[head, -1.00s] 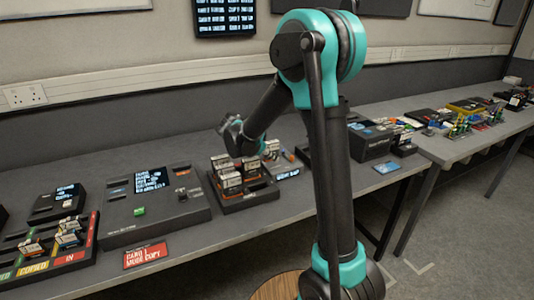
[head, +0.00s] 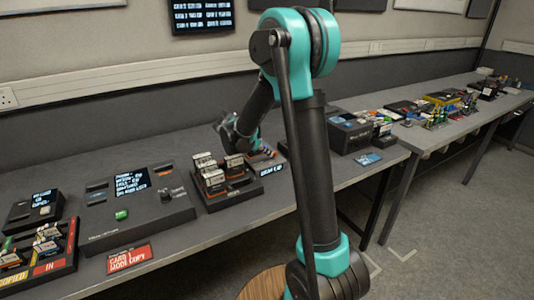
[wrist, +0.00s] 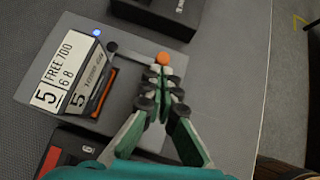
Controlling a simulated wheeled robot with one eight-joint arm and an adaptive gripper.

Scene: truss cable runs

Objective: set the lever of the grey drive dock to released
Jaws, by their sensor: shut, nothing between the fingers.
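The grey drive dock (wrist: 122,82) shows in the wrist view, with a white-labelled drive (wrist: 62,72) marked 5 standing in it. Its lever is a thin grey bar ending in an orange knob (wrist: 164,58). My gripper (wrist: 161,74) is shut and empty, its fingertips right at the near side of the knob. I cannot tell whether they touch it. A small blue light (wrist: 97,32) glows beside the drive. In the head view my gripper (head: 256,147) is low over the dock, and the arm hides much of it.
A dark tray of several drives (head: 226,193) stands just left of the dock. Further left are a console with a screen (head: 140,215) and a red card (head: 129,257). A black box (head: 350,133) stands to the right. Bare table (wrist: 235,70) lies right of the dock in the wrist view.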

